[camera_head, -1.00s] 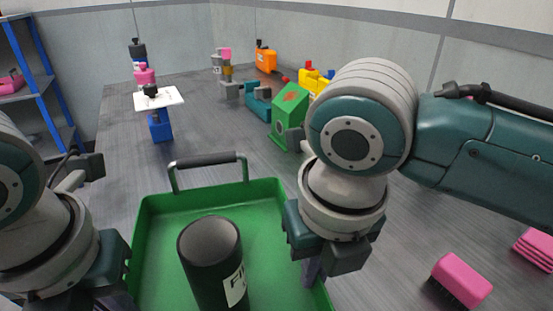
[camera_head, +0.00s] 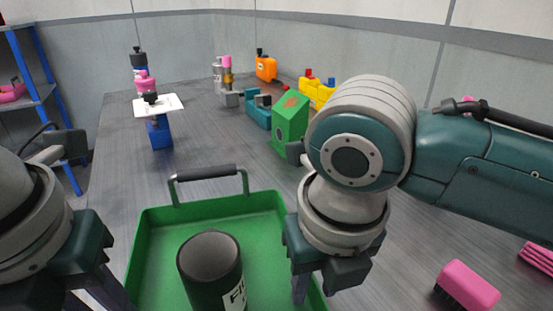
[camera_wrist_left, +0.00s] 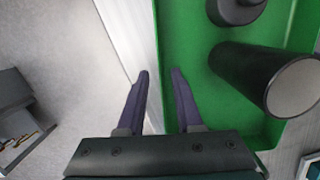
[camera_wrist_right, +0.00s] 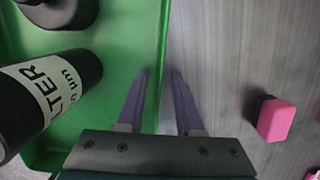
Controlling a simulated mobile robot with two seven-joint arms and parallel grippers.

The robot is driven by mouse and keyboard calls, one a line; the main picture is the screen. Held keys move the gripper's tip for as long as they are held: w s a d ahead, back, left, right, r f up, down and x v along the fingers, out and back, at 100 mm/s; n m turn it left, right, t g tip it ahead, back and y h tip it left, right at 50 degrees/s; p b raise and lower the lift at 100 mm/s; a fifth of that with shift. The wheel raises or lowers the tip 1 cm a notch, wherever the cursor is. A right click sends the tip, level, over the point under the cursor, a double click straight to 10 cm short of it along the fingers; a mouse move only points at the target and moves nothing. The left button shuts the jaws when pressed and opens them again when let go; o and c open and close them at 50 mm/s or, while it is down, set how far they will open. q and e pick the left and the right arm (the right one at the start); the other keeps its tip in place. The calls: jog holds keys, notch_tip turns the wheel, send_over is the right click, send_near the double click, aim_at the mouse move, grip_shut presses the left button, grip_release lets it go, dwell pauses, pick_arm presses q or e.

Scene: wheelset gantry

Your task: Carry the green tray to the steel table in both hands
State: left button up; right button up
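The green tray (camera_head: 265,205) lies on the grey steel table (camera_head: 210,135), with a black handle (camera_head: 207,172) at its far end. A dark filter cylinder (camera_head: 208,270) is in it; a second dark round part (camera_wrist_left: 236,8) shows in the left wrist view. My left gripper (camera_wrist_left: 162,75) is open at the tray's left wall, one finger on each side of the wall line. My right gripper (camera_wrist_right: 160,75) is open at the right wall in the same way; it also shows in the head view (camera_head: 312,288). I cannot tell how deep the fingers reach. The tray's near end is hidden.
A pink brush (camera_head: 467,287) lies right of the tray. A green block (camera_head: 290,122), teal vise (camera_head: 258,112), orange can (camera_head: 266,67) and blue stand with white plate (camera_head: 158,104) stand farther back. A blue shelf (camera_head: 40,90) is at left. Bare table lies beyond the handle.

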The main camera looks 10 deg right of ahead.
jog(key=shift+r, duration=0.25)
pick_arm(q)
notch_tip(320, 180, up, 8)
jog(key=s, duration=0.1)
pick_arm(e)
notch_tip(320, 180, up, 11)
jog(key=s, duration=0.1)
jog(key=shift+s+r, duration=0.2)
jog(key=shift+s, duration=0.15)
pick_arm(q)
jog(key=shift+s+f, duration=0.1)
